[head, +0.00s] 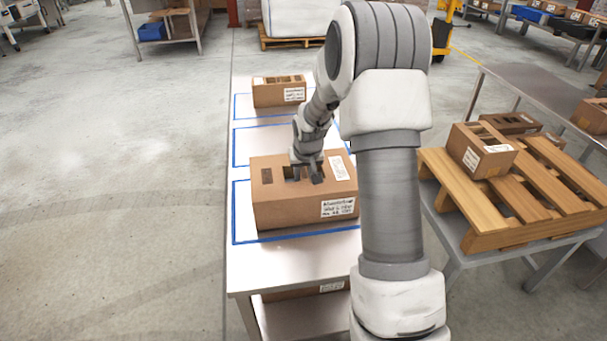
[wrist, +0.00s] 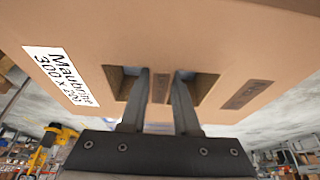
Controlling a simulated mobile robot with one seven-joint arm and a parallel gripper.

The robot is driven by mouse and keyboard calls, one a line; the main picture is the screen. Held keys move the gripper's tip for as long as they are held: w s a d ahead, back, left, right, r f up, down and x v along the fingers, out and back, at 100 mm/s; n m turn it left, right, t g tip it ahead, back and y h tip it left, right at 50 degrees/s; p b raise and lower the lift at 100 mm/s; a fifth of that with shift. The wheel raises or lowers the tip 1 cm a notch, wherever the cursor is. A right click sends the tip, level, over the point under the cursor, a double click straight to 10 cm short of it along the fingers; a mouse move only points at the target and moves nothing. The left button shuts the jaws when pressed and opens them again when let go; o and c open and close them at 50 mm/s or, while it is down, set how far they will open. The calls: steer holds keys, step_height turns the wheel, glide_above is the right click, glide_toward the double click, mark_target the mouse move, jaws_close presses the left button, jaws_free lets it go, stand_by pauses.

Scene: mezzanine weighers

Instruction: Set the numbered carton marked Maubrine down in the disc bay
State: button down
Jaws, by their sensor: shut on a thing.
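The brown carton marked Maubrine (wrist: 215,45) has a white label reading "Maubrine" and "300 x 200" in the wrist view. In the head view the carton (head: 280,212) is over the nearest blue-outlined bay (head: 236,205) on the white table. My gripper (head: 307,174) is above its top face. In the wrist view my gripper (wrist: 160,75) has its fingers in two cut-outs, shut on the strip between them. The carton looks level and at or very near the tabletop; I cannot tell whether it touches. No disc marking is visible; the carton covers most of this bay.
Another carton (head: 278,93) stands in the farthest outlined bay. The middle bay (head: 262,145) looks empty, partly hidden by my arm. At right, a wooden pallet (head: 455,192) on a bench holds several cartons. A carton lies on the table's lower shelf (head: 300,320).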

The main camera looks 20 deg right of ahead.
steer(key=shift+f, duration=0.15)
steer(key=c, duration=0.6)
jaws_free()
steer(key=shift+o, duration=0.2)
